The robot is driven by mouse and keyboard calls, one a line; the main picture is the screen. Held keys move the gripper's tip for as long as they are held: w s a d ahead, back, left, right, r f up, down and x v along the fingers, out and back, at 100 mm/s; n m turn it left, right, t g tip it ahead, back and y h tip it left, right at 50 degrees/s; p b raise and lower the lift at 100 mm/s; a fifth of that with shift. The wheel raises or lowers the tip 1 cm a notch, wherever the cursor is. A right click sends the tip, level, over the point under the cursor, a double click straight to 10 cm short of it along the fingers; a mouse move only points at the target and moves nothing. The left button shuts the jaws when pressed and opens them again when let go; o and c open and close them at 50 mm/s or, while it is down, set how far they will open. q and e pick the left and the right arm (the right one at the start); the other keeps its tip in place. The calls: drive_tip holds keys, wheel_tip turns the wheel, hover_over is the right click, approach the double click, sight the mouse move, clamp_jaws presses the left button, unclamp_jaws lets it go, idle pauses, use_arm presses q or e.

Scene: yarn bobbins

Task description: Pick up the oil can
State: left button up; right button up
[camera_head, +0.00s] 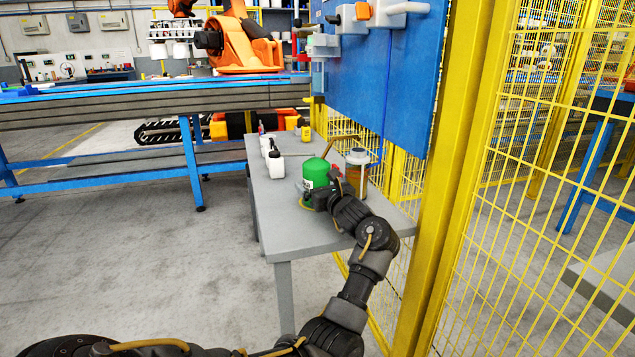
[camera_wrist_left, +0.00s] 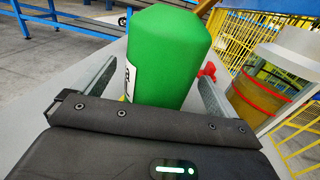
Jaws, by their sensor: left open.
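The green oil can (camera_head: 314,172) stands upright on the grey table (camera_head: 290,232), with a thin spout rising to the right. My left gripper (camera_head: 318,193) reaches it from the front right, and the arm hides part of its lower side. In the left wrist view the green can (camera_wrist_left: 168,55) stands between the two fingers of my left gripper (camera_wrist_left: 155,85). The fingers are spread, one on each side of it; whether either touches it I cannot tell. My right gripper is not in view.
White bottles (camera_head: 276,163) and a yellow bottle (camera_head: 306,133) stand farther back. A blue panel (camera_head: 380,80) and yellow fence (camera_head: 540,180) bound the right side.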

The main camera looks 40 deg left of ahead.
use_arm(q)
drive_tip(key=shift+x, duration=1.1)
drive_tip(key=c, duration=1.2)
drive_tip(key=shift+c, duration=0.6)
